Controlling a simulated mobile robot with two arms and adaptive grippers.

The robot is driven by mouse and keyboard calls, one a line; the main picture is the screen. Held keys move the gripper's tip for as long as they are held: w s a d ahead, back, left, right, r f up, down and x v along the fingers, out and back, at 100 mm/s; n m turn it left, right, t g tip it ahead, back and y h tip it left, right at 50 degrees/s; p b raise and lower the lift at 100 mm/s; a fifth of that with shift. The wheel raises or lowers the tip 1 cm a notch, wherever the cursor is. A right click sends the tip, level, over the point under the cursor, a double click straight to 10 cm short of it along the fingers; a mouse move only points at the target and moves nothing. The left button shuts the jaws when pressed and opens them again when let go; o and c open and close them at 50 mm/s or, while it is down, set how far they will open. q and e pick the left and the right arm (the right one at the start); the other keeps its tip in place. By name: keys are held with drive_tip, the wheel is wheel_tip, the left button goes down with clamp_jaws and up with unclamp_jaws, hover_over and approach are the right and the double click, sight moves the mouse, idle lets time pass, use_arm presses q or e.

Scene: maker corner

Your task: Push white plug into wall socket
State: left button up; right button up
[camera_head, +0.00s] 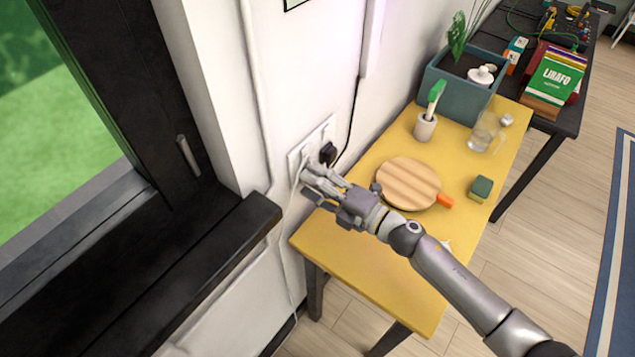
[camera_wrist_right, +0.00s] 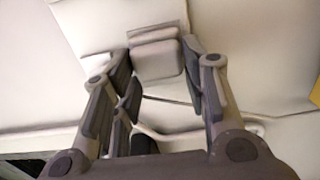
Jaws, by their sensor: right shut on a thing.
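The white wall socket plate (camera_head: 323,132) is on the wall above the table's left end; it also shows in the right wrist view (camera_wrist_right: 95,22). My right gripper (camera_head: 308,178) is at the plate's lower left part. In the right wrist view its fingers (camera_wrist_right: 158,70) are closed on the sides of the white plug (camera_wrist_right: 156,58), which is in front of the plate. The fingers largely hide the plug in the head view. I cannot tell whether its pins are in the socket. My left gripper is not in view.
A black plug (camera_head: 328,152) sits in the plate, right of my gripper. The yellow table (camera_head: 330,245) holds a round wooden board (camera_head: 408,182), a sponge (camera_head: 481,188), a brush holder (camera_head: 425,127), a glass jug (camera_head: 482,135) and a planter (camera_head: 455,95). A dark window sill (camera_head: 215,255) is at left.

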drive_tip(key=shift+w+a, duration=0.1)
drive_tip(key=shift+a, duration=0.05)
drive_tip(key=o, duration=1)
drive_tip(key=shift+o, duration=0.2)
drive_tip(key=v, duration=1.2)
